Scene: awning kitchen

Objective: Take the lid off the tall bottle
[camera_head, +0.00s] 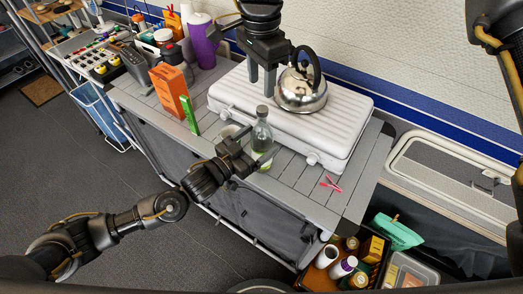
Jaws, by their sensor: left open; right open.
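The tall bottle (262,132) is clear glass with a greenish lower part and stands upright near the front edge of the table. Its dark lid (262,111) is on top of the neck. My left gripper (248,153) is open at the bottle's lower body, on its front left side; I cannot tell whether it touches. My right gripper (261,88) is open and points down, above and behind the lid, with its fingers apart from the lid. Part of the bottle's lower body is hidden by my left gripper.
A white ribbed case (345,140) lies behind the bottle with a steel kettle (301,92) on it. The table's right end is mostly clear, with a small red item (331,184).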

